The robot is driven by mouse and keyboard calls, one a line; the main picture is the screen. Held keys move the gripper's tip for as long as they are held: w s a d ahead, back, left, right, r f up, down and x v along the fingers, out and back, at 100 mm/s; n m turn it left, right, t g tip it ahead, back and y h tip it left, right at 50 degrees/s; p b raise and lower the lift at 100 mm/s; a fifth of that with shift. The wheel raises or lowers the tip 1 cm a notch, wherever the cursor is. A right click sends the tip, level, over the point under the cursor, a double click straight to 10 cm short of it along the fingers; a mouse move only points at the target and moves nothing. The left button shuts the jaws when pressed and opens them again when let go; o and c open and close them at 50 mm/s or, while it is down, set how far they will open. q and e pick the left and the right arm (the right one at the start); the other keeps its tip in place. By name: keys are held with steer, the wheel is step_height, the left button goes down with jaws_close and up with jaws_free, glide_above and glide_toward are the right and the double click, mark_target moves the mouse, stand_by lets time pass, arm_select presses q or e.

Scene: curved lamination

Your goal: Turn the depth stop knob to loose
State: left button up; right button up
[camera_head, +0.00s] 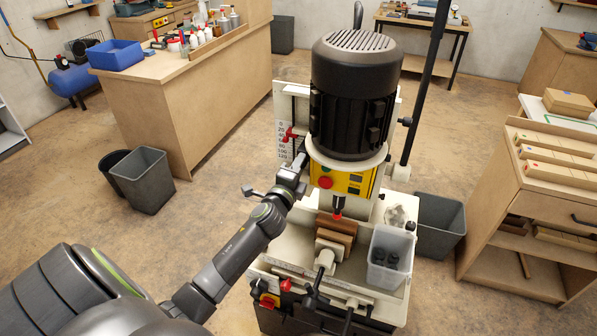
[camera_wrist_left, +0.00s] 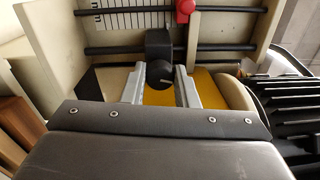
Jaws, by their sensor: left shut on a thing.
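The depth stop knob (camera_wrist_left: 158,55) is black and round, with a faint pale line on its face, in the left wrist view. My left gripper (camera_wrist_left: 160,76) is shut on it, one grey finger on each side. In the head view my left gripper (camera_head: 299,167) reaches the left side of the drilling machine (camera_head: 352,95), below the depth scale (camera_head: 284,138); the knob is hidden there. The scale also shows in the left wrist view (camera_wrist_left: 130,20), near dark rods and a red pointer (camera_wrist_left: 185,8). My right gripper is not in view.
The machine's vise (camera_head: 331,250) holds brown wood under the red-tipped spindle. A clear bin (camera_head: 390,258) with black items stands on its table. Grey bins (camera_head: 146,180) stand on the floor at the left. A wooden cabinet (camera_head: 535,215) is at the right.

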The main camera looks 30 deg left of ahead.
arm_select(q)
steer(key=shift+n+b, duration=0.75)
steer(key=shift+n, duration=0.75)
steer(key=shift+r, duration=0.1)
steer(key=o, duration=0.7)
steer(key=b+v, duration=0.3)
steer(key=v, duration=1.4)
steer(key=shift+s+d, duration=0.1)
steer(key=shift+s, duration=0.15)
